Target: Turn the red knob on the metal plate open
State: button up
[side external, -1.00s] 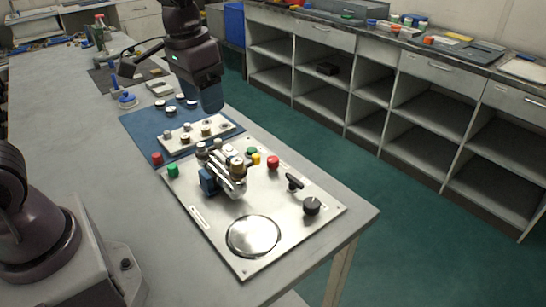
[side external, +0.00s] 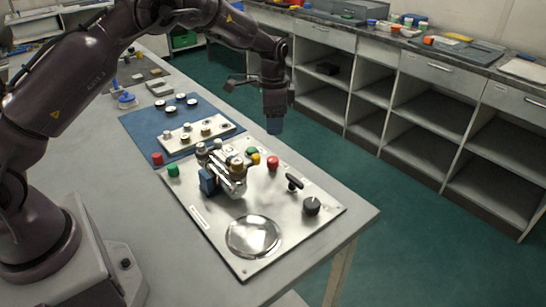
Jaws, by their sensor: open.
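The metal plate (side external: 290,222) lies on the table's near end. A red knob (side external: 273,162) stands on its back right part, beside a yellow knob and a green knob. A second red knob (side external: 157,158) is at the left, by the plate's left corner and the blue mat; I cannot tell which it sits on. My gripper (side external: 274,126) points down, open and empty, above and apart from the red knob on the right in the picture. The gap between its fingers is too small to make out.
Metal valve fittings (side external: 232,180) with a blue block rise from the plate's middle. A black lever (side external: 294,183), a black knob (side external: 311,206) and a round disc (side external: 254,236) are also on the plate. A white panel with knobs lies on the blue mat (side external: 150,121).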

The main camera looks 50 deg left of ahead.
aim_at(273, 159)
notch_tip(273, 159, down, 12)
jog(key=shift+r, duration=0.25)
jog(key=c, duration=0.9)
